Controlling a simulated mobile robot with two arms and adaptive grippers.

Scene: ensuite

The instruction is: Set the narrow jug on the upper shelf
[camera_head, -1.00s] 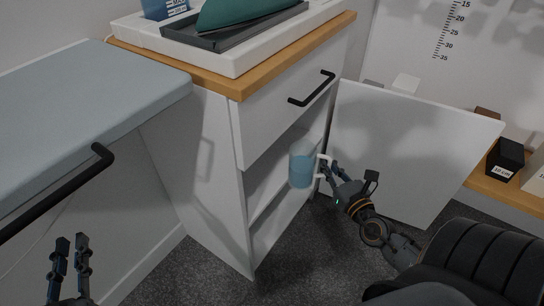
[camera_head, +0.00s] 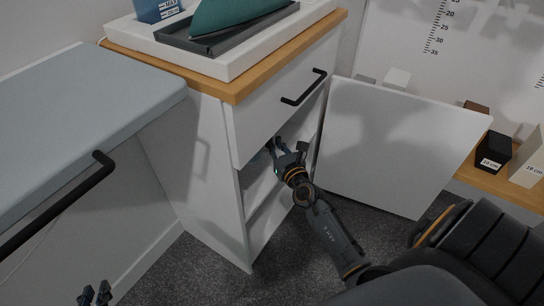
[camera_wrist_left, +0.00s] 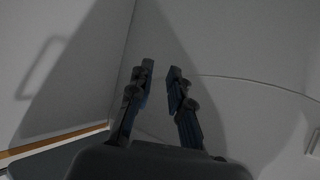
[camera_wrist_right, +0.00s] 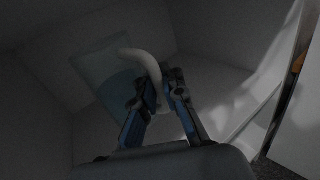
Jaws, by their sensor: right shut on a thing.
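The narrow jug (camera_wrist_right: 103,72) is a translucent blue-tinted vessel with a pale curved handle (camera_wrist_right: 146,62). In the right wrist view it is inside the white cabinet, and my right gripper (camera_wrist_right: 160,88) is shut on its handle. In the head view my right gripper (camera_head: 282,148) reaches into the upper opening of the cabinet (camera_head: 208,165), and the jug is almost wholly hidden there. Whether the jug touches the upper shelf (camera_head: 260,188) cannot be told. My left gripper (camera_wrist_left: 158,80) is empty, its fingers apart; it shows at the bottom left of the head view (camera_head: 95,294).
The cabinet door (camera_head: 385,150) stands open to the right of my right arm. A drawer with a black handle (camera_head: 304,88) is just above the opening. A grey padded bench (camera_head: 90,105) stands at the left. A side shelf with a black box (camera_head: 493,150) is at the right.

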